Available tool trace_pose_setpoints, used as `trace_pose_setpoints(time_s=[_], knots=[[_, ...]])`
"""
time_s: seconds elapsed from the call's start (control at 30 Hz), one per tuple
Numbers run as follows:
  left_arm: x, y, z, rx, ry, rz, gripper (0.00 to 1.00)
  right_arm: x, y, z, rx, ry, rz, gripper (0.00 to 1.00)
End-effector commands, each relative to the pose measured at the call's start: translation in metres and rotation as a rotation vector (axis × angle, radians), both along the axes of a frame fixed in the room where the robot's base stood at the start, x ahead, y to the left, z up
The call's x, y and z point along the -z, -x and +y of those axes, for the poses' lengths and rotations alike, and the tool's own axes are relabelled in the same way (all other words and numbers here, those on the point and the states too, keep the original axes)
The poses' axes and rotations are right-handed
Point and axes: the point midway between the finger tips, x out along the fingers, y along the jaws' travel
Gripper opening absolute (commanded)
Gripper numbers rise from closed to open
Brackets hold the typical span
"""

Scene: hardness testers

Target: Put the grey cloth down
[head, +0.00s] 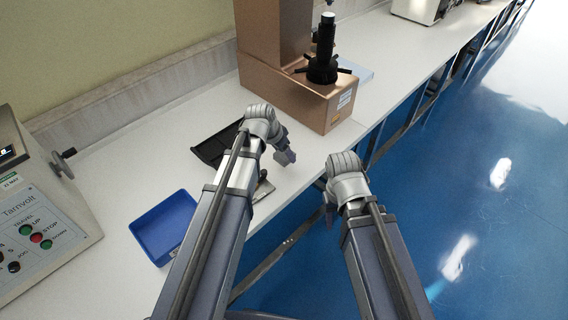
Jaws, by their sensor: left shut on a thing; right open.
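My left gripper (282,145) is over the white bench, in front of the copper-coloured tester. It is shut on a small grey-violet piece, which looks like the grey cloth (287,157). The cloth is at the fingertips, close above the bench top; I cannot tell whether it touches the surface. My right gripper (329,214) is beyond the bench's front edge, pointing down, open, and largely hidden behind its own wrist.
A black tray (212,151) lies left of my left gripper, partly hidden by my arm. A blue tray (150,221) is nearer. A small dark object (263,188) lies by my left forearm. The copper-coloured tester (290,96) stands behind; a grey control console (40,215) is left.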

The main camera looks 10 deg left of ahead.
Motion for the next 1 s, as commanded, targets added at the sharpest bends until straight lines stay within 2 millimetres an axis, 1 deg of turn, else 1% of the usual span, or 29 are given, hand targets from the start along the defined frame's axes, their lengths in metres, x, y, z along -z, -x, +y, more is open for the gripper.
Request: trace_pose_setpoints(time_s=[0.07, 0.33, 0.4, 0.63, 0.8, 0.83, 1.0], knots=[[0.005, 0.000, 0.000, 0.000, 0.000, 0.000, 0.24, 0.005, 0.000, 0.000, 0.000, 0.000, 0.000, 0.50], [0.037, 0.000, 0.000, 0.000, 0.000, 0.000, 0.24, 0.037, 0.000, 0.000, 0.000, 0.000, 0.000, 0.50], [0.039, 0.000, 0.000, 0.000, 0.000, 0.000, 0.24, 0.039, 0.000, 0.000, 0.000, 0.000, 0.000, 0.50], [0.036, 0.000, 0.000, 0.000, 0.000, 0.000, 0.24, 0.036, 0.000, 0.000, 0.000, 0.000, 0.000, 0.50], [0.042, 0.000, 0.000, 0.000, 0.000, 0.000, 0.24, 0.042, 0.000, 0.000, 0.000, 0.000, 0.000, 0.50], [0.040, 0.000, 0.000, 0.000, 0.000, 0.000, 0.72, 0.040, 0.000, 0.000, 0.000, 0.000, 0.000, 0.50], [0.039, 0.000, 0.000, 0.000, 0.000, 0.000, 0.91, 0.039, 0.000, 0.000, 0.000, 0.000, 0.000, 0.50]])
